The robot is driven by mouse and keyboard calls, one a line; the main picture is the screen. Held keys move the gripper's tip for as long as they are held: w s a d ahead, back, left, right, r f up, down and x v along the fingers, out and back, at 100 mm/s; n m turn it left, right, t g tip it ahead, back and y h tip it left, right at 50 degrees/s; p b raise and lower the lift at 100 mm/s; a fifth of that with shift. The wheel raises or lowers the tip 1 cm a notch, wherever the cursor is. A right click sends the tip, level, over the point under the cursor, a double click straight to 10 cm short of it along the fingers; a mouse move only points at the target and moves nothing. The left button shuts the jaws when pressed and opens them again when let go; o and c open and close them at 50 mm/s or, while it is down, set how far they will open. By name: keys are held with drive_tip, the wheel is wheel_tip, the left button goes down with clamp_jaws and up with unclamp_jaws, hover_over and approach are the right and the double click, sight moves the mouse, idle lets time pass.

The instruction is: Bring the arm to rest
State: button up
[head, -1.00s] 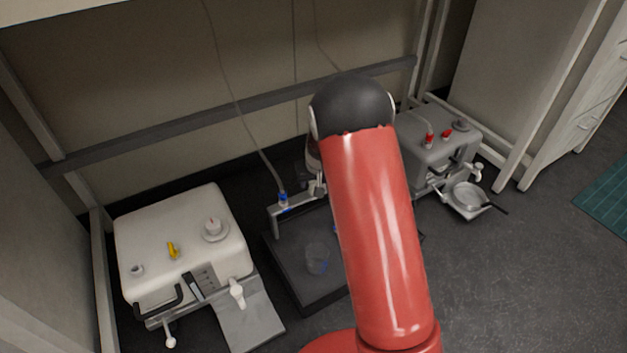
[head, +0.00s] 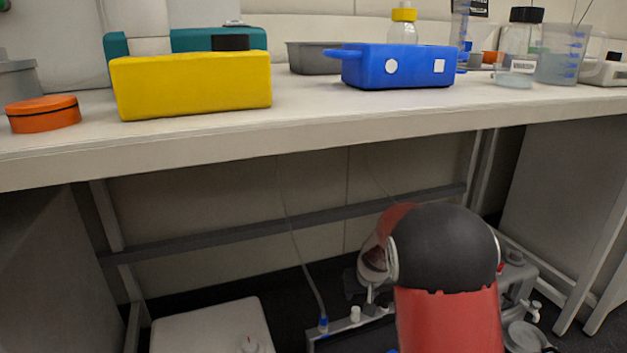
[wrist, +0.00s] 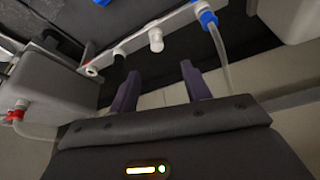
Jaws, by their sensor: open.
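My gripper (wrist: 160,92) shows in the wrist view with its two dark fingers apart and nothing between them. Beyond the fingertips is a pale rail (wrist: 135,48) with a white knob (wrist: 156,40) and a blue fitting (wrist: 204,12) with a clear tube. In the head view my red arm with its black joint cap reaches down under the bench, and the gripper itself is hidden behind it. The rail with a blue fitting (head: 324,323) also shows there, left of my arm.
The bench (head: 300,135) crosses above my arm. On it stand a yellow box (head: 190,85), a blue box (head: 398,66) and an orange round container (head: 43,114). Below are a white device (head: 212,326) at left and a grey device (head: 515,275) at right. A crossbar (head: 300,222) runs behind.

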drive_tip(key=s+f+p+v, duration=0.1)
drive_tip(key=s+p+v, duration=0.2)
drive_tip(key=v, duration=1)
drive_tip(key=s+a+f+p+v, duration=0.1)
drive_tip(key=s+p+v, duration=0.2)
drive_tip(key=v, duration=1)
drive_tip(key=s+r+t+p, duration=0.1)
drive_tip(key=s+r+p, duration=0.3)
drive_tip(key=s, duration=1.2)
wheel_tip(320, 180, up, 3)
drive_tip(key=shift+s+r+m, duration=0.1)
drive_tip(key=shift+s+m, duration=0.2)
drive_tip(key=shift+s, duration=0.1)
